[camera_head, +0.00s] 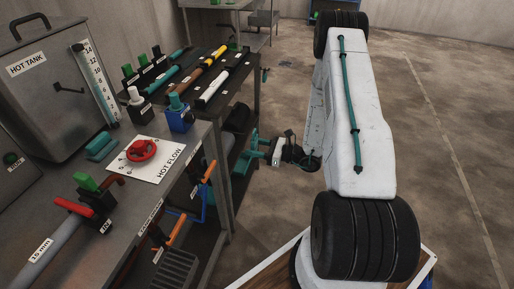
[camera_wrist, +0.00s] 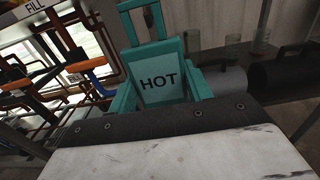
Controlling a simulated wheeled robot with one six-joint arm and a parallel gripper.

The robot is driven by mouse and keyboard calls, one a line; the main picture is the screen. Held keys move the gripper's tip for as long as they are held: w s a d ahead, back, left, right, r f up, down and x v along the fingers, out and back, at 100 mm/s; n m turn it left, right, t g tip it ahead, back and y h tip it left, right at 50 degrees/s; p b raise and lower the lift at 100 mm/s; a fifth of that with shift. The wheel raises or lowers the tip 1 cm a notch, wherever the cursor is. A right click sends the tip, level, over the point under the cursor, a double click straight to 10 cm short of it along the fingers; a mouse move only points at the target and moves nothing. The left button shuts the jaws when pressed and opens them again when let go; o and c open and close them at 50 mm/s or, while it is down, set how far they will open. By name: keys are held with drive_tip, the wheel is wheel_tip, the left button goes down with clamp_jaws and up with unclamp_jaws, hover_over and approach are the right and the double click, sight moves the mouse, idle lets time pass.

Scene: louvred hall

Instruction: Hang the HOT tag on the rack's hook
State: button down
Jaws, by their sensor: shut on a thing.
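The HOT tag (camera_wrist: 159,88) is a teal plate with black lettering and an open rectangular loop at its top. In the wrist view it sits between the teal fingers of my gripper (camera_wrist: 160,97), which is shut on it. The loop points up and away from the gripper. In the head view my gripper (camera_head: 256,152) is beside the bench's right side, below its top. The tag is too small to tell apart from the teal fingers there. I cannot make out the rack's hook for certain in either view.
The metal bench (camera_head: 85,240) on the left carries a hot tank (camera_head: 40,85), a red valve wheel (camera_head: 141,150) and a blue block (camera_head: 180,120). Orange handles (camera_head: 203,180) stick out from its front. Dark cylinders (camera_wrist: 285,72) lie beyond the tag at right. Open floor (camera_head: 450,110) lies right.

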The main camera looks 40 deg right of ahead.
idle(0.6)
drive_tip(key=shift+x, duration=3.85)
drive_tip(key=shift+f, duration=0.35)
drive_tip(key=shift+f, duration=0.35)
drive_tip(key=c, duration=0.6)
unclamp_jaws()
drive_tip(key=shift+o, duration=0.2)
drive_tip(key=shift+s, duration=0.1)
drive_tip(key=shift+v, duration=3.4)
